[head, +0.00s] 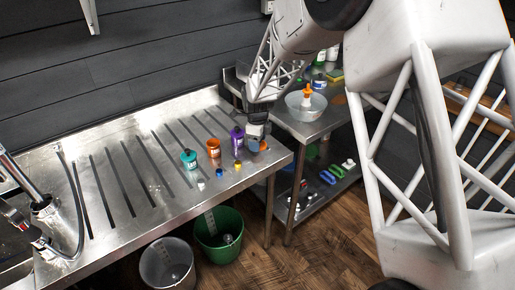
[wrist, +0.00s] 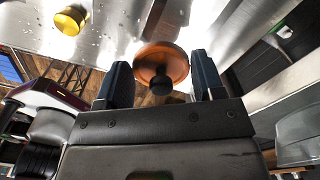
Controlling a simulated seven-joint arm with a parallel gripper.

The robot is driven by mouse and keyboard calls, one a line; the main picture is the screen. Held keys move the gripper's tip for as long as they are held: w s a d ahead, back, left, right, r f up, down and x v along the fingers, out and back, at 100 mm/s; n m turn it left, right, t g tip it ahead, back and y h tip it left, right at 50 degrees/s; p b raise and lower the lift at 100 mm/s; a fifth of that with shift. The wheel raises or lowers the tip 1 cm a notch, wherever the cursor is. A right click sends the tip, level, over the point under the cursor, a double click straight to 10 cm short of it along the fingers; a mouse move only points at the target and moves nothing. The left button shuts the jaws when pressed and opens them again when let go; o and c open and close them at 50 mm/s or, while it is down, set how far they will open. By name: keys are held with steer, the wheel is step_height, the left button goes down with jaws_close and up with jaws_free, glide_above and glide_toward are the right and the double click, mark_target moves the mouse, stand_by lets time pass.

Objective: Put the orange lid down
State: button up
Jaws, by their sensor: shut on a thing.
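The orange lid (wrist: 162,66) is round and sits between the two fingers of my gripper (wrist: 163,85) in the wrist view, with a dark round part on its near side. In the head view, my gripper (head: 256,143) is over the right end of the steel counter (head: 110,222), and the orange lid (head: 264,146) shows just at its fingers. My gripper is shut on the lid. I cannot tell whether the lid touches the counter. An orange jar (head: 213,148) stands to the left.
A purple bottle (head: 237,141) stands close left of my gripper, a teal bottle (head: 188,159) farther left. Small yellow (head: 237,164), blue (head: 219,173) and pale (head: 201,185) caps lie in front. A bowl (head: 300,112) is on the table behind.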

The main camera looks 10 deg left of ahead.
steer(key=shift+f, duration=1.75)
steer(key=shift+f, duration=0.1)
steer(key=o, duration=0.9)
step_height(320, 180, up, 12)
steer(key=shift+f, duration=0.25)
steer(key=shift+r, duration=0.35)
